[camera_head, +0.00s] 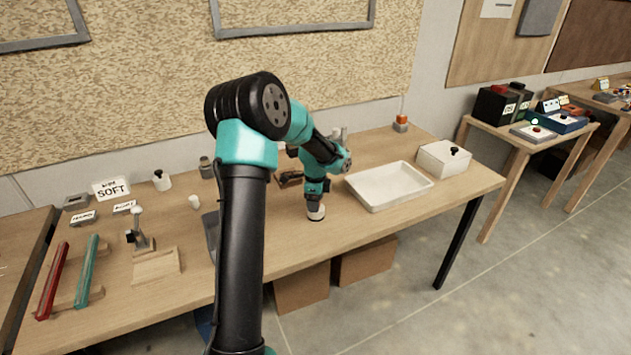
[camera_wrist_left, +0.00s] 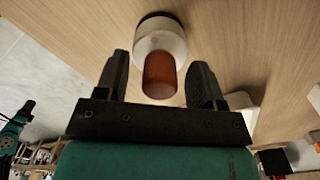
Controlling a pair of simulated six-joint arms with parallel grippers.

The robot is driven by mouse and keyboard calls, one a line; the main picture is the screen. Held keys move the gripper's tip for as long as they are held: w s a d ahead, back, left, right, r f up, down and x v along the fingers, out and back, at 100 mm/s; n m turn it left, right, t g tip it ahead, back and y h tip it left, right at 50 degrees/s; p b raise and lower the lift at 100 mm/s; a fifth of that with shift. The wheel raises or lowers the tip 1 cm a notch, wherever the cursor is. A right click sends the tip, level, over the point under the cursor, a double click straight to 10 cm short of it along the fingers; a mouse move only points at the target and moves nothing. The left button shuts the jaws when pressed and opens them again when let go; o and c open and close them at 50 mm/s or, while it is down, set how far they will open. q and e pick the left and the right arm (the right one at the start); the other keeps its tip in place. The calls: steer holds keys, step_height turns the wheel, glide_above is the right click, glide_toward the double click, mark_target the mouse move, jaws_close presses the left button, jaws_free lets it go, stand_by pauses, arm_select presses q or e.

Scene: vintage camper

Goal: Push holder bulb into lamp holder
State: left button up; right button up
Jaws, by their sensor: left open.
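In the left wrist view, an amber-brown bulb (camera_wrist_left: 160,78) sits at the near end of a round white lamp holder (camera_wrist_left: 158,40) with a dark base, on the wooden table. My left gripper (camera_wrist_left: 160,62) is open, with one finger on each side of the bulb and a visible gap to each finger. In the head view the left gripper (camera_head: 317,197) points down over the white holder (camera_head: 316,213) near the table's front edge. The bulb is hidden there. How deep the bulb sits in the holder cannot be told. My right gripper is not in view.
A white tray (camera_head: 388,187) and a white box (camera_head: 443,159) with a black knob stand right of the gripper. A grey block with an orange top (camera_head: 401,122) is at the back. Red (camera_head: 53,281) and teal (camera_head: 88,271) bars lie at the left. My left arm hides the middle.

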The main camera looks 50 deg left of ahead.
arm_select(q)
step_height(320, 180, up, 17)
stand_by(0.5)
stand_by(0.4)
steer(key=s+d+f+n+g+h, duration=0.25)
steer(key=d+f+n, duration=0.35)
steer(key=d+f, duration=1.8)
steer(key=s+d+f+n+t+h, duration=0.1)
steer(key=s+d+f+n+t, duration=0.2)
steer(key=s+d+f+n, duration=0.3)
steer(key=s+d+f, duration=0.5)
steer(key=s+f, duration=0.2)
steer(key=f, duration=0.3)
steer(key=shift+d+n, duration=0.35)
steer(key=shift+n, duration=0.05)
steer(key=shift+a+f, duration=0.1)
